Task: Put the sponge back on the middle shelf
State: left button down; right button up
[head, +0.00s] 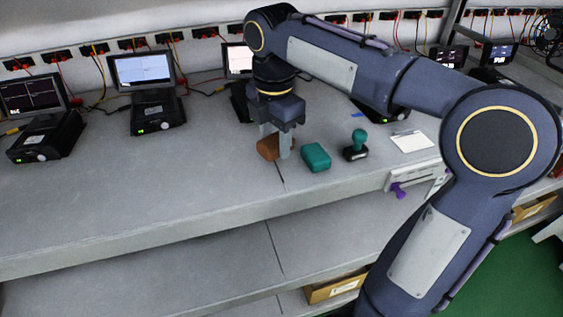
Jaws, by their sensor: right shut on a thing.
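A brown, rounded sponge (267,149) is on or just above the grey top shelf, near a seam. My right gripper (275,145) points down from above and is shut on it; the fingers hide part of it. Whether the sponge touches the surface is hard to tell. The middle shelf (200,275) is the grey board below the top one, and the part in view is bare. My left gripper is not in view.
A teal block (316,158) sits close to the right of the gripper, with a teal-handled stamp (357,146) and a white card (411,141) beyond. Monitors on black units (144,80) line the back. A cardboard box (333,289) is low down. The top shelf's left front is clear.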

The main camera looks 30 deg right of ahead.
aim_at(276, 171)
jog(key=shift+f, duration=2.75)
jog(key=shift+f, duration=0.2)
jog(key=o, duration=0.9)
jog(key=shift+r, duration=0.1)
